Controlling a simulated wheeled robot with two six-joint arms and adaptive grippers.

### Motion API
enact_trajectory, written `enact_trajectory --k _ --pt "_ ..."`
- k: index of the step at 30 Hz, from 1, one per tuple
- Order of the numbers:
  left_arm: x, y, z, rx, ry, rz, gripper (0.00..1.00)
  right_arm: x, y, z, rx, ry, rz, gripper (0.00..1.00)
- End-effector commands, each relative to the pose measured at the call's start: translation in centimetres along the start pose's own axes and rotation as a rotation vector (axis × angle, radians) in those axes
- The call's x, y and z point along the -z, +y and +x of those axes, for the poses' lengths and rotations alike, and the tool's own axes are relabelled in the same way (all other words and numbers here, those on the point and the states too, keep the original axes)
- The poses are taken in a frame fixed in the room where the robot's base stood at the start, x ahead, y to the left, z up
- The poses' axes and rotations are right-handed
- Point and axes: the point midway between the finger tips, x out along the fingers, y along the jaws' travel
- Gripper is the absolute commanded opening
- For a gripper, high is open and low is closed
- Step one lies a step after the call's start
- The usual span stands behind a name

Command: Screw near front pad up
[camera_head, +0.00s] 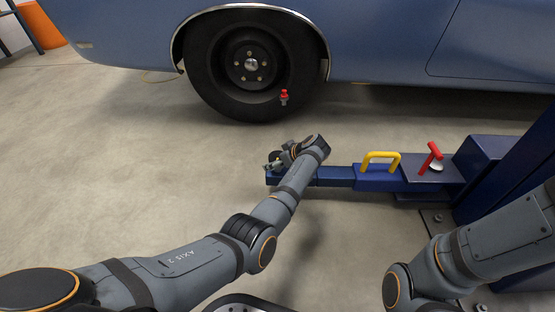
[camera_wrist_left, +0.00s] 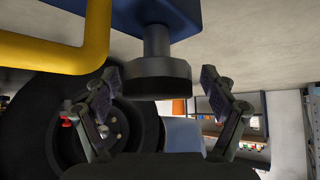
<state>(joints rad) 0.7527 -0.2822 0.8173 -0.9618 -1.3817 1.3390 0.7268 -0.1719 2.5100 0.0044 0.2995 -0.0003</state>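The lift arm (camera_head: 335,175) is a blue beam running left from the blue post, low over the floor. In the left wrist view, which looks upside down, the near front pad (camera_wrist_left: 155,78) is a dark round disc on a short, thick stem joined to the blue beam (camera_wrist_left: 183,14). My left gripper (camera_head: 274,162) is at the beam's left end and largely hides the pad in the head view. In the wrist view the left gripper (camera_wrist_left: 157,95) is open, one finger on each side of the pad, with gaps visible. My right gripper is out of view.
A yellow handle (camera_head: 381,156) and a red-handled lever (camera_head: 431,158) stand on the beam, right of my left gripper. The blue post (camera_head: 520,165) is at the right. A blue car (camera_head: 390,40) with a black wheel (camera_head: 215,75) stands behind. Floor at left is clear.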

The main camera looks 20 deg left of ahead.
Motion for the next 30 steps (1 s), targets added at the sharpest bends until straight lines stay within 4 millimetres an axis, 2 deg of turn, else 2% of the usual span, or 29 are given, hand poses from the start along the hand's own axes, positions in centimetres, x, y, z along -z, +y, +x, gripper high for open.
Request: enact_trajectory --k 10,21,25,30 --pt "0.7 0.2 -0.6 -0.006 0.004 -0.005 0.86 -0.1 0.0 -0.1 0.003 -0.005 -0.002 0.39" --pt "6.0 0.1 -5.9 -0.005 0.003 -0.005 0.86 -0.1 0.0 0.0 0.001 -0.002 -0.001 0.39" --pt "6.9 0.1 -6.9 -0.004 0.002 -0.003 0.86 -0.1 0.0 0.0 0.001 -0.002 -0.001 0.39" --pt "7.2 0.0 -7.2 -0.002 0.002 -0.001 0.86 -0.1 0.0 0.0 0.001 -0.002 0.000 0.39"
